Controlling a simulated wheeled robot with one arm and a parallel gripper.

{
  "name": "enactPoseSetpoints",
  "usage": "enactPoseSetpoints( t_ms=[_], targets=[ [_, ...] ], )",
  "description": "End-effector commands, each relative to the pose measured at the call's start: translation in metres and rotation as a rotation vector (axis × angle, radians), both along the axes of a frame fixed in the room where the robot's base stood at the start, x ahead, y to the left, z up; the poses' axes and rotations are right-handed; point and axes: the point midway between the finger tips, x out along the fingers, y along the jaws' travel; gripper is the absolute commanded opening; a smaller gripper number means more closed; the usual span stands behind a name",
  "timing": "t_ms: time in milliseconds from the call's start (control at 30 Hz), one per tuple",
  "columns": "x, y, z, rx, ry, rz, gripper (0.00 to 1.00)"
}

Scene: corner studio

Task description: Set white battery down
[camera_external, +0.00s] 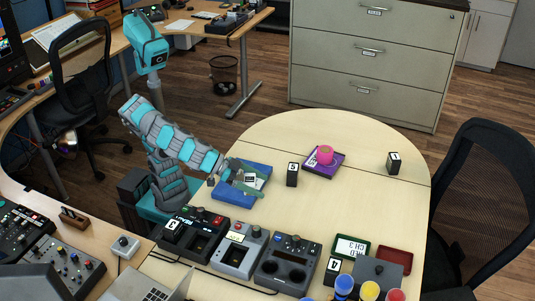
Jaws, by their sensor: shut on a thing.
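My gripper (236,177) is over the blue tray (257,168) on the light wooden table. It is shut on a small pale thing, taken as the white battery (249,178), at its tips. The gripper partly hides the battery and the tray's inside. From this view I cannot tell whether the battery touches the tray floor.
A black block marked 5 (292,174) stands right of the blue tray, then a purple tray (334,166) with a pink cup (325,154). Charger-like devices (239,249) line the front edge. A black chair (488,200) is at right.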

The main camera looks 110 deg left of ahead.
Motion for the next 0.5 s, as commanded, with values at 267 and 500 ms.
enactPoseSetpoints(
  t_ms=[267, 500],
  targets=[
    [0.010, -0.003, -0.022, -0.001, 0.000, 0.000, 0.23],
    [0.051, -0.014, -0.026, -0.001, 0.001, 0.000, 0.23]
  ],
)
